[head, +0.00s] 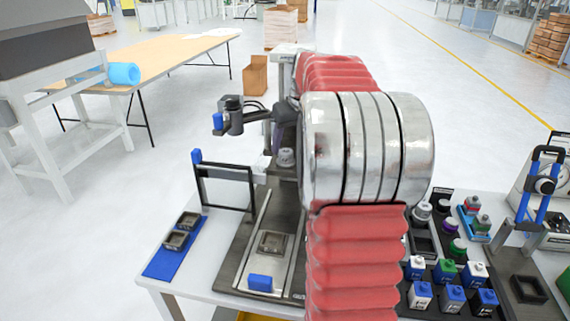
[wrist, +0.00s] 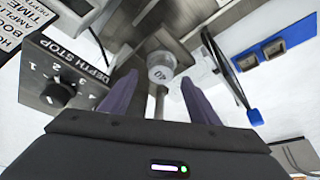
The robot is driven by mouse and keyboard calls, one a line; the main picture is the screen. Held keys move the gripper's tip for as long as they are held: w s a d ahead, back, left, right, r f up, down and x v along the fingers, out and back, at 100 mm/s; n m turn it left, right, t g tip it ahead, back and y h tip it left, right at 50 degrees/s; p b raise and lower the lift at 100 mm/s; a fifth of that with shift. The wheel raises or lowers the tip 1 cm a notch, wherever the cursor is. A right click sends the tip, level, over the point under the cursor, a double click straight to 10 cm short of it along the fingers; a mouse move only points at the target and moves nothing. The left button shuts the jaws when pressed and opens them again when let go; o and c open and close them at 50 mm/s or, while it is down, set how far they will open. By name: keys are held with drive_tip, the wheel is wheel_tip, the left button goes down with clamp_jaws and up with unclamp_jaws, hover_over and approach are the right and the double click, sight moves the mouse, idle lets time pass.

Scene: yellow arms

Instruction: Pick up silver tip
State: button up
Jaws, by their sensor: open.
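A silver round tip (wrist: 160,70) marked "40" shows in the wrist view under the press, with a thin metal shaft beside it. A small silver piece (head: 286,157) on the press in the head view looks like the same tip. My gripper (wrist: 159,80) is open, and its two purple-grey fingers stand to the left and right of the tip in the picture. I cannot tell whether they touch it. In the head view my gripper is mostly hidden behind my arm. Another silver piece (head: 422,211) stands in the black rack at the right.
A black frame (head: 224,184) with a blue knob stands left of the press. A blue mat (head: 158,265) carries two square parts. A blue block (head: 260,283) lies on the fixture. Several blue, white and green bottles stand at the right. A "DEPTH STOP" dial (wrist: 58,94) is close by.

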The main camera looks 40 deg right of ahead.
sight(286, 151)
drive_tip(key=x, duration=0.5)
drive_tip(key=shift+s+f, duration=0.1)
idle(0.4)
drive_tip(key=c, duration=1.1)
drive_tip(key=shift+c, duration=0.2)
wheel_tip(286, 151, up, 10)
drive_tip(key=shift+r, duration=0.1)
idle(0.4)
